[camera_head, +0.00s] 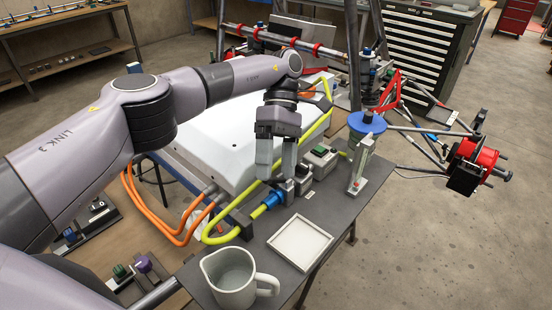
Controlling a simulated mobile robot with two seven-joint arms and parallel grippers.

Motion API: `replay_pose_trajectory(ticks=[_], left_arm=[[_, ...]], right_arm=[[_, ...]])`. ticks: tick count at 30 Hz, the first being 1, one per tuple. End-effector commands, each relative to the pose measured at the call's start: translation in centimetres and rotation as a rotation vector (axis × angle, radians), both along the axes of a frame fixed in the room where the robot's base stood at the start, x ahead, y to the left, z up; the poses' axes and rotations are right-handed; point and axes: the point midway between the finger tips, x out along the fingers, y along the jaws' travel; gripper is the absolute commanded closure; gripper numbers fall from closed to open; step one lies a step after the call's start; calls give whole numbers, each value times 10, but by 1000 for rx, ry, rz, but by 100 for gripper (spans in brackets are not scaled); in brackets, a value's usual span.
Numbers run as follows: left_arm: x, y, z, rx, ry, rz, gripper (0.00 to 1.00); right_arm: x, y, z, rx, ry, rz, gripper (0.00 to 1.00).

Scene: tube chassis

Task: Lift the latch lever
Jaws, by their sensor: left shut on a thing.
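My left gripper (276,176) reaches down from above to the grey connector housing (301,179) on the dark bench. Its fingers are shut on a small part at the housing, which I take to be the latch lever; the fingers hide most of it. A blue plug (270,203) on a yellow cable (221,238) sits at the near-left side of the housing. My right gripper is not in view.
A box with a green button (320,157) stands just behind the housing. A blue-topped post (359,172) stands to the right. A white tray (299,243) and a mug (233,278) stand nearer. A white battery-like case (215,150) and orange cables (150,218) lie left.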

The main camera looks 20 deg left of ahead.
Motion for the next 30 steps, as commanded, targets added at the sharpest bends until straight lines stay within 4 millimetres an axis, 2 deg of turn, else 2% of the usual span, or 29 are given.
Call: replay_pose_trajectory(ticks=[1,15,16,18,30], left_arm=[[-4,-2,-6,9,18,-8,52],[-3,-1,-6,12,20,-4,52],[-3,-1,-6,12,20,-4,19],[-3,-1,-6,12,20,-4,0],[-2,-1,-7,11,13,-3,0]], right_arm=[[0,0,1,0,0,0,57],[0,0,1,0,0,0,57],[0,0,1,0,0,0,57],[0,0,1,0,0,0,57],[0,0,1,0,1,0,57]])
